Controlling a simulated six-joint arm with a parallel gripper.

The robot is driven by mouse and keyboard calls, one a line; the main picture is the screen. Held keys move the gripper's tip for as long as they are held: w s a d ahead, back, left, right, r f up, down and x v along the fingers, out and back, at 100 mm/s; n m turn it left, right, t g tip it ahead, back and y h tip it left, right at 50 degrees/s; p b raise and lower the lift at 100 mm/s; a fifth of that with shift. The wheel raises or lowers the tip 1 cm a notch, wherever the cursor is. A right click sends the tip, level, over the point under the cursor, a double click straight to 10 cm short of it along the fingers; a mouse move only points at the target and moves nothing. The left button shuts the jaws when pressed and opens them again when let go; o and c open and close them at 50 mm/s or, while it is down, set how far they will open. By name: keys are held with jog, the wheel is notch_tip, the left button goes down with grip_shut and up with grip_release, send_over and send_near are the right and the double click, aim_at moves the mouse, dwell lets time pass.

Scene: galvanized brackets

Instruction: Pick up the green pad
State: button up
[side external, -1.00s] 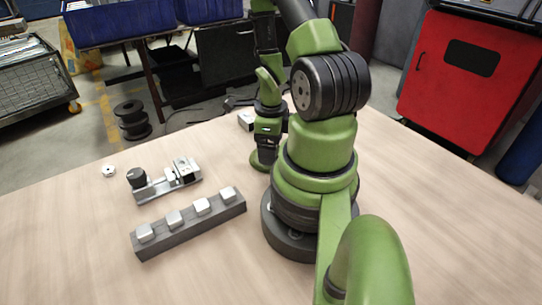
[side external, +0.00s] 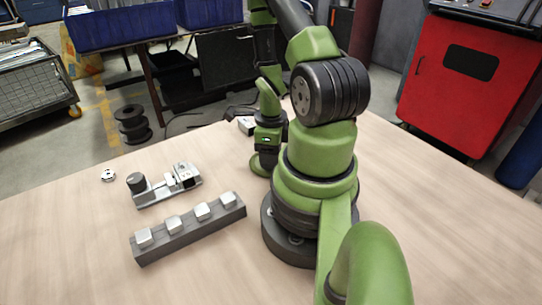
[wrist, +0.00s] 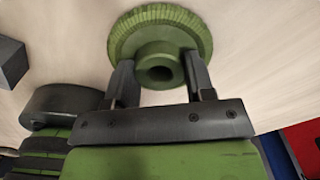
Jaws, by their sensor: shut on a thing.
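The green pad (side external: 257,165) is a round disc with a ribbed rim, partly hidden behind my arm in the side view. In the wrist view the pad (wrist: 135,35) shows its broad disc and a raised hollow hub. My gripper (wrist: 158,68) has one finger on each side of the hub and is shut on it. In the side view my gripper (side external: 267,160) points down at the pad, its fingers mostly hidden. I cannot tell whether the pad touches the table.
A dark bar (side external: 190,236) with several silver blocks lies left of my base. Behind it stand a metal clamp fixture (side external: 165,189) and a small ring nut (side external: 108,175). A small grey box (side external: 245,124) sits behind my gripper. The table's right side is clear.

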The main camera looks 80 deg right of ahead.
notch_tip(320, 180, up, 10)
dwell(0.6)
